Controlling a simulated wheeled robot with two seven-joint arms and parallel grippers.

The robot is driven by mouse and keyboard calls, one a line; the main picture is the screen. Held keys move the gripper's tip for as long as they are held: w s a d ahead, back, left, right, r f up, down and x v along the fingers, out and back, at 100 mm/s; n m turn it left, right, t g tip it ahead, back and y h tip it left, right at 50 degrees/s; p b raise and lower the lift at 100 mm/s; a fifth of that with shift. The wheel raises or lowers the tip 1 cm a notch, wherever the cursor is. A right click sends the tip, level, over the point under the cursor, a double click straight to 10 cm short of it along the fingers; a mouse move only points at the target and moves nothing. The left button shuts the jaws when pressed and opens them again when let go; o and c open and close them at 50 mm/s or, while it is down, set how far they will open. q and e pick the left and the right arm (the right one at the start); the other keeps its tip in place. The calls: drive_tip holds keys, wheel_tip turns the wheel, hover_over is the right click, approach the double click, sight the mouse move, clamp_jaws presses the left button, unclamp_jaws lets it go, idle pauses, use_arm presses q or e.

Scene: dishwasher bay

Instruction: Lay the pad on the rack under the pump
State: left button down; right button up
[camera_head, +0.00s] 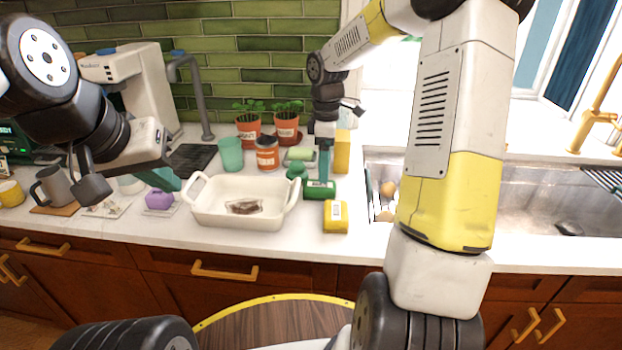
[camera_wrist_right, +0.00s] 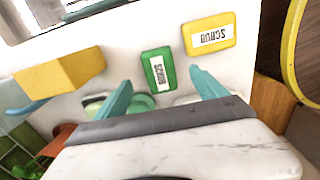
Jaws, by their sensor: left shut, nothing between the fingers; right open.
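A green labelled block (camera_head: 319,189) and a yellow labelled block (camera_head: 335,216) lie on the counter right of a white dish; I cannot tell which is the pad. In the right wrist view the green block (camera_wrist_right: 159,70) lies ahead of the fingertips, the yellow block (camera_wrist_right: 208,34) beyond it. My right gripper (camera_head: 324,165) is open and empty above the green block; its teal fingers show in the wrist view (camera_wrist_right: 162,92). My left gripper (camera_head: 166,179) is shut and empty, left of the dish. A dark flat rack (camera_head: 192,160) lies below a grey curved spout (camera_head: 196,95), possibly the pump.
The white dish (camera_head: 240,212) holds a brown item. Behind stand a teal cup (camera_head: 231,154), an orange jar (camera_head: 267,153) and potted plants (camera_head: 287,128). A yellow box (camera_head: 342,151) stands near the sink (camera_head: 530,205). A purple item (camera_head: 159,199) sits near my left gripper.

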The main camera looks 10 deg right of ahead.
sight(326, 185)
drive_tip(key=f, duration=0.8)
drive_tip(key=shift+w+d, duration=0.15)
drive_tip(key=shift+d, duration=0.1)
drive_tip(key=shift+c, duration=0.2)
drive_tip(key=shift+r, duration=0.1)
drive_tip(key=c, duration=1.5)
